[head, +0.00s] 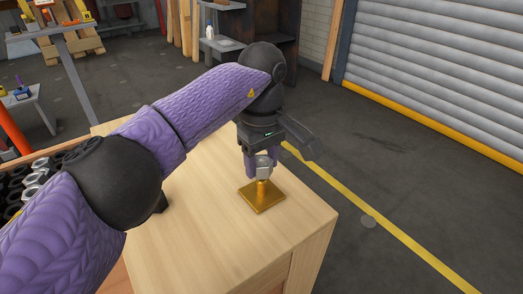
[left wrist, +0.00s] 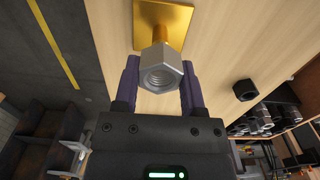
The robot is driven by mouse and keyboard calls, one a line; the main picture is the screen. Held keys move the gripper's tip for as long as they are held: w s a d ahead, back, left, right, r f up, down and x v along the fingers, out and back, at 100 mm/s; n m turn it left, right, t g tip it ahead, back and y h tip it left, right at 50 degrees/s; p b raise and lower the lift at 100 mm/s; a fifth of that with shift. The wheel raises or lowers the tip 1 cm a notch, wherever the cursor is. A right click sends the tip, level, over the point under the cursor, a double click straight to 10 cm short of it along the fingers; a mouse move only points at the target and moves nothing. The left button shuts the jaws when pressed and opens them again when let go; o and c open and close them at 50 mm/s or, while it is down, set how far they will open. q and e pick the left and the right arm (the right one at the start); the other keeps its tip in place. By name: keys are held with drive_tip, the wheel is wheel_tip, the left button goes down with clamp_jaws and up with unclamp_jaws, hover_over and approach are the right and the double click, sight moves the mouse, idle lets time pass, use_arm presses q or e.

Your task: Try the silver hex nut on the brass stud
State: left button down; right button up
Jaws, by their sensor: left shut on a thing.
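The silver hex nut (head: 263,170) is between the purple fingers of my left gripper (head: 262,160), which is shut on it. The brass stud (head: 262,186) stands upright on its square brass plate (head: 262,199) on the wooden table, directly below the nut. In the left wrist view, the nut (left wrist: 161,73) sits between the fingertips (left wrist: 160,68) with its threaded hole facing the camera, in line with the stud. I see no stud end in the hole. I cannot tell whether the nut touches the stud's tip. My right gripper is not in view.
A black hex nut (left wrist: 244,90) lies on the wooden table (head: 205,255). Several dark and silver nuts (head: 35,180) fill a rack beside the table's left side. The table top around the brass plate is clear. A yellow floor line runs beyond the table.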

use_arm(q)
drive_tip(key=shift+f, duration=0.25)
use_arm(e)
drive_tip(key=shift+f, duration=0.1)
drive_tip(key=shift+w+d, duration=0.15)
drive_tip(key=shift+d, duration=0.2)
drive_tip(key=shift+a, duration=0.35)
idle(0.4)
use_arm(q)
drive_tip(key=shift+f, duration=0.2)
drive_tip(key=shift+f+b, duration=0.4)
drive_tip(key=shift+f, duration=0.45)
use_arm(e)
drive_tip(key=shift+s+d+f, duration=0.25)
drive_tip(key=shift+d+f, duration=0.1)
